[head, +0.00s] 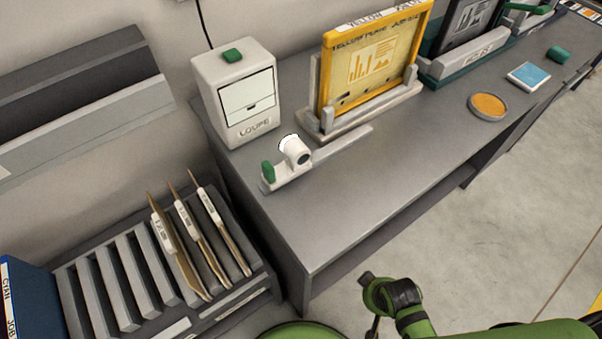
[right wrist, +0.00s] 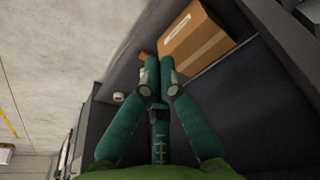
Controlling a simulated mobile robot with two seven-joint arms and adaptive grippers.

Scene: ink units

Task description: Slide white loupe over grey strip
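The white loupe (head: 299,154) is a short tube with a dark lens end in the head view. It sits at the left end of a grey strip (head: 345,141) on the grey bench. A green knob (head: 268,172) stands at the near left end of the loupe's base. My right gripper (right wrist: 160,68) shows in the right wrist view with its two teal fingers together and nothing seen between them. It is away from the loupe, which I cannot make out in that view. Part of a green arm of mine is at the bottom right of the head view. My left gripper is not in view.
A white LOUPE box (head: 236,100) stands behind the loupe. A yellow framed panel (head: 372,62) stands in a grey holder behind the strip. A slotted rack (head: 130,277) is at lower left. The bench front is clear. A cardboard box (right wrist: 195,40) shows in the right wrist view.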

